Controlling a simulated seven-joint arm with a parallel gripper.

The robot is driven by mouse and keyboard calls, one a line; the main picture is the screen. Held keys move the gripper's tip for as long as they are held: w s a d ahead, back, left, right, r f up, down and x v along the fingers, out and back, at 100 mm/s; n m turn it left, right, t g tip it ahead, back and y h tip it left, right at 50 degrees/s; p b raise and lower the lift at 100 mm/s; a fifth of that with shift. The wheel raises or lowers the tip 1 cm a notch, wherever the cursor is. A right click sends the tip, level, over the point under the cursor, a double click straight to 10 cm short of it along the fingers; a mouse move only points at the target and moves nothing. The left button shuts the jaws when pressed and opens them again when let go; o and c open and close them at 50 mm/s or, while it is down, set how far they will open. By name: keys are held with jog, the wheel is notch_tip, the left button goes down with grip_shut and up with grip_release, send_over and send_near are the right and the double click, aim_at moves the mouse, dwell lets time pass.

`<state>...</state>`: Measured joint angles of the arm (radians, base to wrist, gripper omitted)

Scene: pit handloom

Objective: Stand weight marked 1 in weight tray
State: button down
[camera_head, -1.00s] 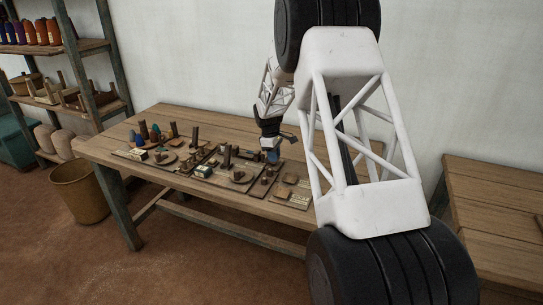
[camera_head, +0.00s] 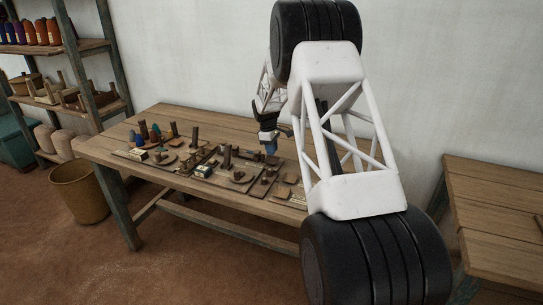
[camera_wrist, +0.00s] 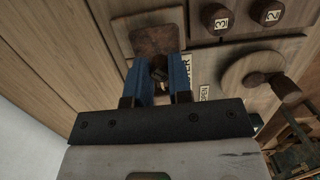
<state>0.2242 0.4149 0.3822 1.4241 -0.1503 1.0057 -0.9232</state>
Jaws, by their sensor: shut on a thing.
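My gripper (camera_wrist: 163,64) is shut on a small dark brown, rounded thing (camera_wrist: 159,70), held between its blue fingers in the wrist view. Its marking is hidden, so I cannot tell whether it is the weight marked 1. In the head view my gripper (camera_head: 271,147) hangs above the right part of the board set. A brown square plate (camera_wrist: 153,38) on a paler board lies just beyond the fingertips; I cannot tell whether it is the weight tray. The weights marked 3 (camera_wrist: 216,17) and 2 (camera_wrist: 267,12) stand to the right of it.
A round wooden disc (camera_wrist: 240,82) with a knobbed arm lies right of my gripper, near a label reading OPEN. The wooden table (camera_head: 110,150) carries several boards with upright pegs on its left and middle. A basket (camera_head: 79,194) stands on the floor at left.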

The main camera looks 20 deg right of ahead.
aim_at(272, 161)
jog(key=shift+w+d, duration=0.1)
jog(key=shift+w, duration=0.15)
jog(key=shift+w+f, duration=0.15)
jog(key=shift+f, duration=1.6)
jog(key=shift+f, duration=0.15)
jog(key=c, duration=1.3)
grip_release()
jog(key=r, duration=0.4)
jog(key=a+r, duration=0.1)
jog(key=r, duration=0.3)
jog(key=w+r, duration=0.1)
jog(key=r, duration=0.3)
jog(key=shift+w+a, duration=0.1)
jog(key=shift+a, duration=0.05)
